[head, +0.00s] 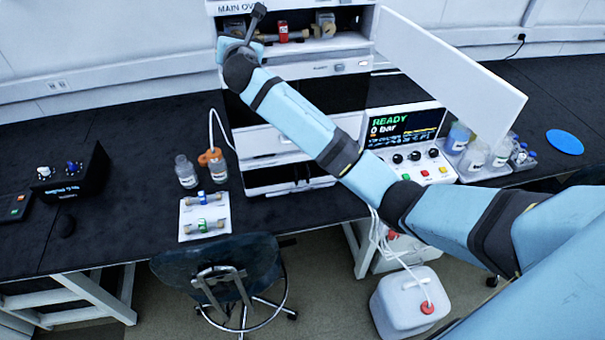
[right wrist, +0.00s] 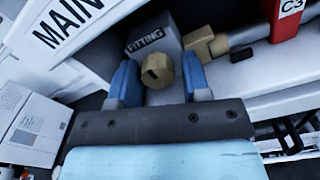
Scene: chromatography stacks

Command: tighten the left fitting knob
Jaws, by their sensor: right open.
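My right gripper (right wrist: 159,64) is open, with one blue finger on each side of the knob. Small gaps seem to show beside the knob; I cannot tell whether either finger touches it. In the head view my right gripper (head: 240,44) is at the left end of the open top compartment and hides most of the left fitting. My left gripper is in neither view.
The oven compartment (head: 355,38) holds a column with a red clamp (head: 283,32) and a right fitting (head: 326,24). Its white door (head: 450,75) stands open to the right. Bottles (head: 187,172) and a white tray (head: 195,231) stand on the black bench below.

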